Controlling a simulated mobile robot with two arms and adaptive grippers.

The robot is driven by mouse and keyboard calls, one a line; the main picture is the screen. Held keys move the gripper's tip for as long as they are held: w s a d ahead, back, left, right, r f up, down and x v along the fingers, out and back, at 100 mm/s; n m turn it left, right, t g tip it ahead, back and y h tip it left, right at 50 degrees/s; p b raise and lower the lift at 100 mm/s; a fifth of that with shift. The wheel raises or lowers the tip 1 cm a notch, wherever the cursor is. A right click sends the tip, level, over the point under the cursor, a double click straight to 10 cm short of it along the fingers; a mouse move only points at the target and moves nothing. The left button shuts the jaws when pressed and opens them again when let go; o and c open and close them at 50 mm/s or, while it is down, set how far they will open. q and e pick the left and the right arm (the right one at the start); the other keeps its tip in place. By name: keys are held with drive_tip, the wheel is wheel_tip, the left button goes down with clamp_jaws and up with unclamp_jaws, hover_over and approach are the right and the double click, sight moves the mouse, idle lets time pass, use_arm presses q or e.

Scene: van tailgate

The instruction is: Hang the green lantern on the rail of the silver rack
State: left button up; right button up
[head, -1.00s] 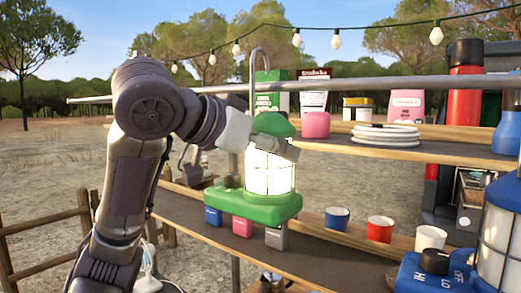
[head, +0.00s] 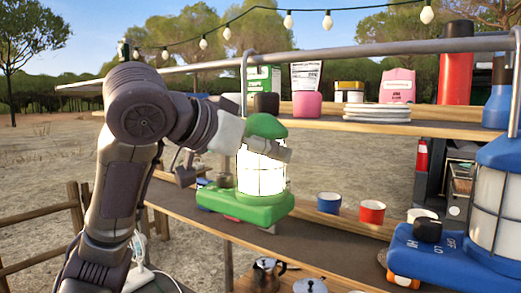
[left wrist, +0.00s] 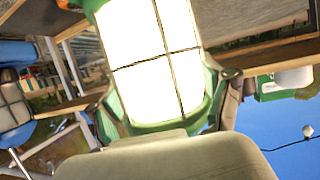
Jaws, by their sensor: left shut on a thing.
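The green lantern (head: 262,208), with a lit white caged globe, hangs upright in my left gripper (head: 268,147) in the head view. That gripper is shut on its upper part. The lantern's globe fills much of the left wrist view (left wrist: 155,62), with a finger on either side. Its tall grey hook (head: 244,80) rises to the silver rail (head: 350,52). The hook's bend shows just above the rail line; I cannot tell whether it is over the rail or touching it. My right gripper is not in view.
A blue lantern (head: 495,200) stands close at the right. Behind are an upper shelf with plates (head: 377,112) and boxes, and a lower shelf with a blue cup (head: 329,202), a red cup (head: 372,211) and a white cup. A kettle (head: 268,272) sits below. String lights hang above.

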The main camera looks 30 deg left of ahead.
use_arm(q)
drive_tip(key=shift+r, duration=0.1)
drive_tip(key=o, duration=1.5)
drive_tip(key=shift+o, duration=1.1)
drive_tip(key=shift+s, duration=0.1)
drive_tip(key=v, duration=1.2)
